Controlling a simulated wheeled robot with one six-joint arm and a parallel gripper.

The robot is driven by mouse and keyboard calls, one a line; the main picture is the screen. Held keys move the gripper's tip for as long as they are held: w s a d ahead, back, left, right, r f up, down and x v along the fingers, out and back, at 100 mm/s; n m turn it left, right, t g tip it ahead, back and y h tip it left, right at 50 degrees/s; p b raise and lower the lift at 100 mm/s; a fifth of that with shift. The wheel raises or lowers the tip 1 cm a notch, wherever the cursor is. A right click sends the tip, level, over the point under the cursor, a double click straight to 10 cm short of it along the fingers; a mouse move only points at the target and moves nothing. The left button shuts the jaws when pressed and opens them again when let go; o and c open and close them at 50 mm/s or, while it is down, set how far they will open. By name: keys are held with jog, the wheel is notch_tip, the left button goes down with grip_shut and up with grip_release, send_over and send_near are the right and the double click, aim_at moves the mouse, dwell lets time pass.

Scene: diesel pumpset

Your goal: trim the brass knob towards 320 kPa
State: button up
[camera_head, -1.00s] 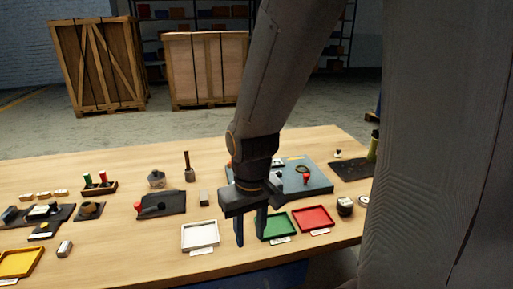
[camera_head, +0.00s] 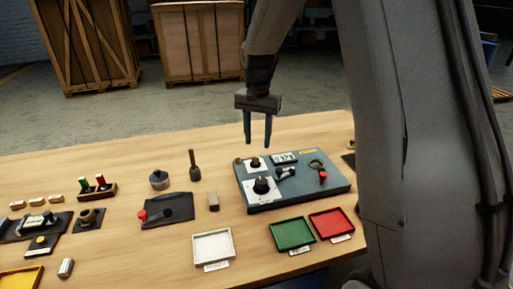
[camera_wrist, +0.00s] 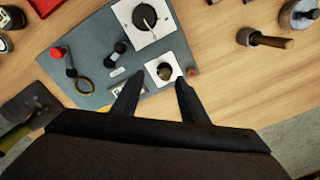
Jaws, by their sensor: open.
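The grey-blue pump panel (camera_head: 330,186) lies on the table, right of centre in the head view. The brass knob (camera_wrist: 164,70) sits on a small white plate on the panel in the wrist view. It also shows near the panel's back left in the head view (camera_head: 255,162). My gripper (camera_head: 257,142) is open and empty, pointing down above that knob, apart from it. In the wrist view the knob lies just past and between my fingertips (camera_wrist: 159,80). A small display (camera_head: 285,157) is beside the knob; its reading is too small to tell.
A larger dark knob (camera_head: 261,185) on a white plate, a black lever (camera_head: 286,173), and a red knob (camera_head: 323,176) by a ring share the panel. White (camera_head: 212,262), green (camera_head: 307,246) and red trays (camera_head: 350,226) stand in front. Bare table lies behind the panel.

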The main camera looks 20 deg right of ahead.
aim_at(255, 156)
jog(key=shift+w+r+m, duration=0.15)
jog(key=shift+w+m, duration=0.25)
jog(key=shift+w, duration=0.7)
jog(key=shift+w+f+p, duration=0.1)
jog(key=shift+f+p, duration=1.2)
jog(key=shift+f, duration=2.5)
grip_shut()
jog(key=n, duration=0.3)
jog(key=shift+n, duration=0.4)
jog(key=shift+w+a+r+n+b, duration=0.1)
jog(key=shift+n+b, duration=0.3)
jog(key=shift+n, duration=1.5)
